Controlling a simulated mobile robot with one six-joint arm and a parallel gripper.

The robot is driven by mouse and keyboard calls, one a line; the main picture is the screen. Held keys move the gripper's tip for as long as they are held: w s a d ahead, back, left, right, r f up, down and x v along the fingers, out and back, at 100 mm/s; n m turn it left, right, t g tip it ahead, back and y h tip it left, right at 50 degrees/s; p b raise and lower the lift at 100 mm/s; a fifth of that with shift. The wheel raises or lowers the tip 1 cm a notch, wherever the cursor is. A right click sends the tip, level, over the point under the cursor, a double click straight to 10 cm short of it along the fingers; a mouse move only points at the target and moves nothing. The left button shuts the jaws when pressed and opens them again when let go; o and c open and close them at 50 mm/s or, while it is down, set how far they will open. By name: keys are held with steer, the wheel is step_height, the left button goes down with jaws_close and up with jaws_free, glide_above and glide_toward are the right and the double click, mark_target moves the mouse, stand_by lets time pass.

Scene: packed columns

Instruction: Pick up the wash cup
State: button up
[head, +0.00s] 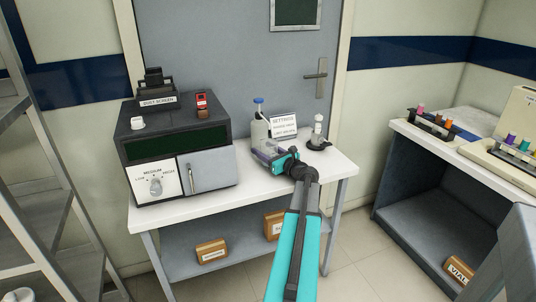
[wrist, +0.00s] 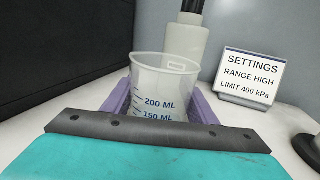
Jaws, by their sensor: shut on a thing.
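The wash cup (wrist: 163,82) is a clear beaker-like cup with blue volume marks, upright in the wrist view. My gripper (wrist: 163,108) has its purple fingers on both sides of the cup and is shut on it. In the head view my gripper (head: 269,157) is over the white table, right of the dark machine. The cup is mostly hidden there by my gripper. I cannot tell whether the cup's base touches the table.
A wash bottle (head: 260,130) stands just behind the cup, with a settings sign (head: 284,125) beside it. A small stand (head: 318,135) is to the right. The dark machine (head: 178,145) fills the table's left side. The table's front strip (head: 250,187) is clear.

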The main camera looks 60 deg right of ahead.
mark_target(264, 142)
steer(key=shift+r, duration=0.15)
steer(key=shift+r, duration=0.9)
steer(key=shift+s+a+r, duration=0.15)
steer(key=shift+s+r, duration=0.2)
steer(key=shift+r, duration=0.45)
steer(key=v, duration=0.5)
steer(key=r+v, duration=0.1)
steer(key=v, duration=0.9)
steer(key=shift+s+r, duration=0.2)
steer(key=shift+d, duration=0.2)
